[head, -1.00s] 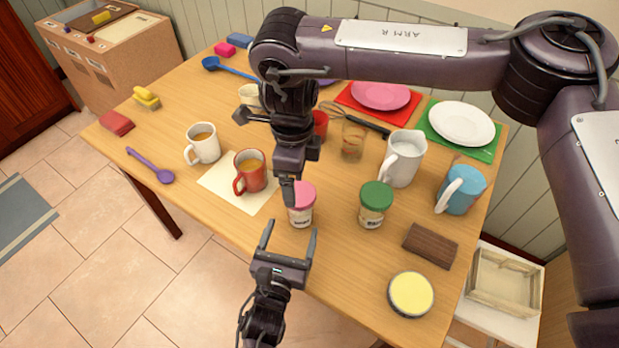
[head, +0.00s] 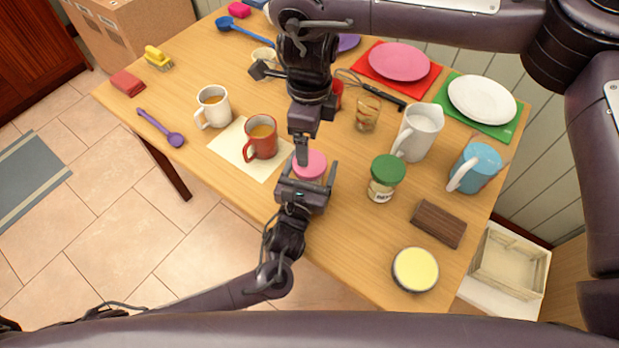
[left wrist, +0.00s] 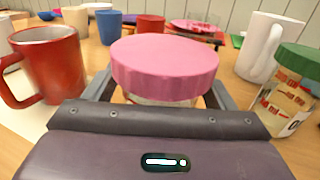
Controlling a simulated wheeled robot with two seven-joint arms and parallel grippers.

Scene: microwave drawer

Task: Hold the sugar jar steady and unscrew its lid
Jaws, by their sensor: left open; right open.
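A jar with a pink lid (head: 312,164) stands upright near the table's front edge; its label is hidden, so I cannot read whether it is sugar. My left gripper (head: 311,178) is open around the jar's body, one finger on each side. In the left wrist view, the pink lid (left wrist: 165,66) is on, with a strip of the glass body (left wrist: 160,100) below it, between the fingers. My right gripper (head: 302,152) is open, seen edge-on, pointing down just over or behind the lid; contact is unclear. A green-lidded jar (head: 386,178) stands to the right.
A red mug (head: 262,138) on a cream mat (head: 228,142) stands close left. A white pitcher (head: 418,133), blue mug (head: 478,166), brown block (head: 438,223) and yellow-topped tin (head: 415,270) are to the right. A glass (head: 367,114) stands behind.

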